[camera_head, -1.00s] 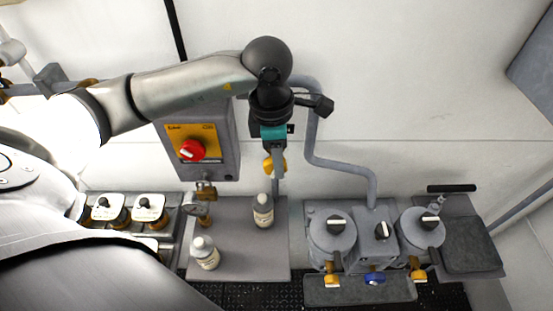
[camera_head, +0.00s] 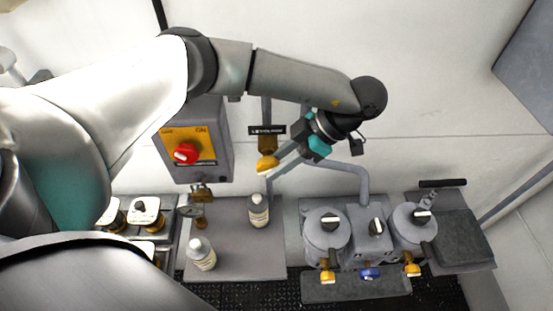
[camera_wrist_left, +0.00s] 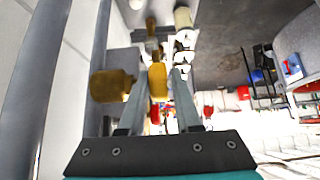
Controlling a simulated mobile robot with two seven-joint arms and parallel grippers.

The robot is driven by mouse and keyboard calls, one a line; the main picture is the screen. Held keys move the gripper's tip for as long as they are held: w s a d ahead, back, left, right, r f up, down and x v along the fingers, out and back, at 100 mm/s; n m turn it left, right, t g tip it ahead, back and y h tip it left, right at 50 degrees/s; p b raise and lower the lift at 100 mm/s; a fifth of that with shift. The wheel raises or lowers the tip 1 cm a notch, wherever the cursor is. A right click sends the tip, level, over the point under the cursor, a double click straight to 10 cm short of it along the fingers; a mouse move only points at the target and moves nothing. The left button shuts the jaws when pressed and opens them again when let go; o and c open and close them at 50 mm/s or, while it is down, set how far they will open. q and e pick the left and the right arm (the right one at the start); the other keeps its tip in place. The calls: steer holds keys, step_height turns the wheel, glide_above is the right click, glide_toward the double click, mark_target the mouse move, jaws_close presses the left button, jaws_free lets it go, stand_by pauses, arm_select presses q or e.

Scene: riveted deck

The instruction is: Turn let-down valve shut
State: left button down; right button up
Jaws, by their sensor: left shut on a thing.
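The let-down valve is a brass body (camera_head: 267,144) under a dark label plate, on a grey pipe on the wall. Its yellow handle (camera_head: 266,164) shows at the lower front of the body. My left gripper (camera_head: 272,168) reaches in from the right and is shut on this handle. In the left wrist view the yellow handle (camera_wrist_left: 157,82) lies between the two fingers (camera_wrist_left: 157,90), and the brass body (camera_wrist_left: 112,85) is to their left. My right gripper is not in view.
A grey box with a red knob (camera_head: 186,154) is left of the valve. Two white bottles (camera_head: 258,211) (camera_head: 201,254) stand on the grey shelf (camera_head: 235,265) below. Grey canisters with black-and-white knobs (camera_head: 327,238) stand at lower right. The wall at right is clear.

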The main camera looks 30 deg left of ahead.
arm_select(q)
steer(key=shift+w+d+f+g+y, duration=0.1)
steer(key=shift+g+y, duration=0.25)
steer(key=shift+y, duration=0.25)
steer(key=shift+w+f+g+y, duration=0.1)
steer(key=shift+g+y, duration=0.25)
steer(key=shift+y, duration=0.25)
steer(key=shift+f+g+y, duration=0.2)
steer(key=shift+g+y, duration=0.3)
steer(key=shift+y, duration=0.5)
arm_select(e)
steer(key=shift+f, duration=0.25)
arm_select(q)
steer(key=shift+s+f+b, duration=0.1)
steer(key=shift+s+b, duration=0.05)
steer(key=shift+b, duration=0.2)
steer(key=c, duration=0.6)
jaws_free()
